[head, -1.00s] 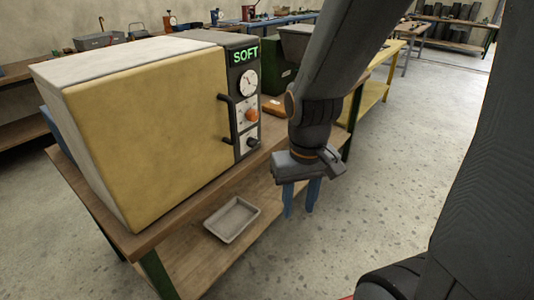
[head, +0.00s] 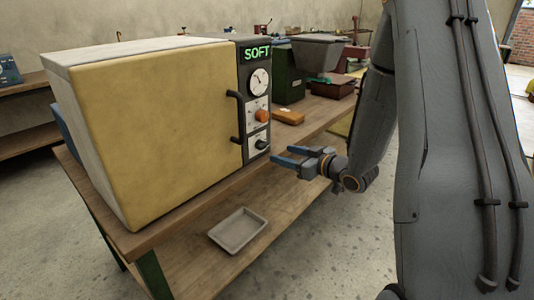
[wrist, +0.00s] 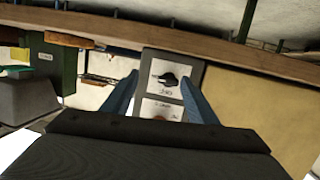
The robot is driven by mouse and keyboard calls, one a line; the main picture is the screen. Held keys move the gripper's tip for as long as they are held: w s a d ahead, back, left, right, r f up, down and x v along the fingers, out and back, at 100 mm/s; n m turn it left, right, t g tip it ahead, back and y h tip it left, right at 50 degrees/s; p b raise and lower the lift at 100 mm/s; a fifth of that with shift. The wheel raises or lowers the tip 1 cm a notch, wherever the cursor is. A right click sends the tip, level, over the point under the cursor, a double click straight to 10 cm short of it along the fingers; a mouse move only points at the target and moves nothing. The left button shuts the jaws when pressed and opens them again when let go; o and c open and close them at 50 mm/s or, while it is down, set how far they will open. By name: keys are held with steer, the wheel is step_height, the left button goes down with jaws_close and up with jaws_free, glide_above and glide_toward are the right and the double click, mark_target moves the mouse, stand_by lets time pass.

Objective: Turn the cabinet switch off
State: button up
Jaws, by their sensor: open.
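The cabinet (head: 150,130) has a yellow door, a black bar handle (head: 236,117) and a dark control panel at its right edge. The black switch knob (head: 261,144) is on a white plate low on the panel. In the wrist view the picture is upside down, and the black switch knob (wrist: 169,79) lies between my blue fingers. My gripper (head: 281,153) is open and empty, pointing left at the panel, with its fingertips just right of and slightly below the switch. It also shows in the wrist view (wrist: 160,68). Contact is not visible.
Above the switch are an orange knob (head: 262,115), a round dial (head: 260,81) and a green "SOFT" display (head: 257,53). The cabinet stands on a wooden bench (head: 190,205). A grey tray (head: 239,229) sits on the lower shelf. An orange-brown object (head: 288,117) lies right of the panel.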

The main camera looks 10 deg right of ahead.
mark_target(265, 146)
steer(key=w+a+y, duration=0.2)
steer(key=w+a, duration=0.1)
steer(key=w+a+t+y, duration=0.1)
steer(key=w+a, duration=0.1)
steer(key=shift+r+n, duration=0.4)
steer(key=shift+c, duration=0.4)
steer(key=c, duration=1)
